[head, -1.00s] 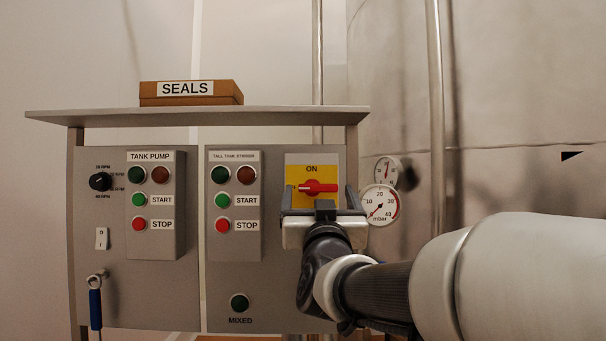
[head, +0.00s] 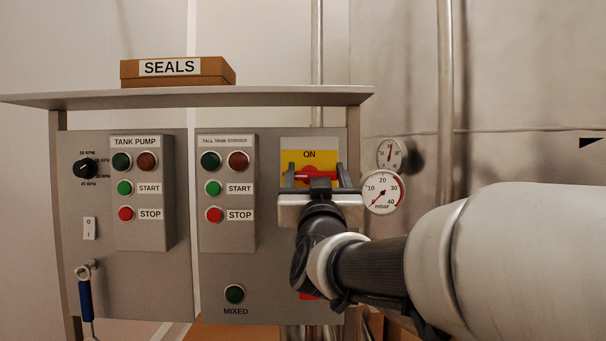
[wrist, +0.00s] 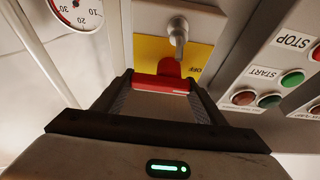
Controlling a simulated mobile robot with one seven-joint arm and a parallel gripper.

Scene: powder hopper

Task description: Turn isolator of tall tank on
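The isolator is a red handle (head: 318,170) on a yellow plate (head: 325,147) marked ON at its top, at the right of the panel. The handle lies crosswise. My gripper (head: 316,177) is in front of it, with its fingers spread left and right. In the wrist view the red handle (wrist: 165,82) shows between the far ends of the fingers of my gripper (wrist: 160,86). The fingers look wide apart, and I cannot tell whether they touch the handle's ends. The yellow plate (wrist: 150,50) is behind it. My gripper hides the plate's lower part in the head view.
Left of the isolator is the stirrer box (head: 227,235) with lamps and buttons. Pressure gauges (head: 382,192) and a vertical pipe (head: 446,100) stand right. A shelf (head: 200,97) with a SEALS box (head: 178,72) is above. A metal lever (wrist: 178,38) shows near the plate.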

